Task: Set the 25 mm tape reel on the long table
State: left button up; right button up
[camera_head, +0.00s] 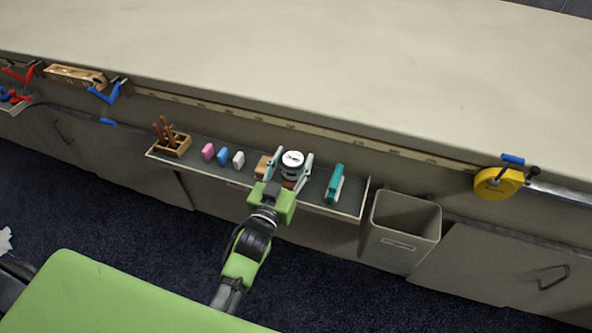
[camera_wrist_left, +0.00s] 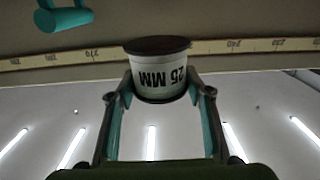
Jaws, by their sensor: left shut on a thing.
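The 25 mm tape reel (camera_wrist_left: 158,78) is a white drum with a dark end and "25 MM" printed on its side, upside down in the left wrist view. In the head view the reel (camera_head: 292,161) shows its white and black top. My left gripper (camera_head: 289,172) is shut on it, one finger on each side, over the shelf along the table's front. The left wrist view shows the fingers (camera_wrist_left: 160,95) against the reel's sides. I cannot tell whether the reel still touches the shelf. The long table (camera_head: 330,60) has a bare pale top behind it. My right gripper is not in view.
The narrow shelf (camera_head: 205,167) also holds a wooden block with tools (camera_head: 173,143), pink (camera_head: 208,151), blue (camera_head: 222,156) and white (camera_head: 238,159) pieces, and a teal item (camera_head: 335,184). A grey bin (camera_head: 402,230) and yellow tape measure (camera_head: 497,184) are to the right.

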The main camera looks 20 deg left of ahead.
aim_at(296, 171)
pick_arm(q)
jog(key=shift+w+d+f, duration=0.3)
jog(key=shift+w+f, duration=0.05)
jog(key=shift+f, duration=0.15)
jog(key=shift+f+b, duration=0.75)
jog(key=shift+f, duration=1.35)
jog(key=o, duration=1.2)
jog(key=shift+r, duration=0.1)
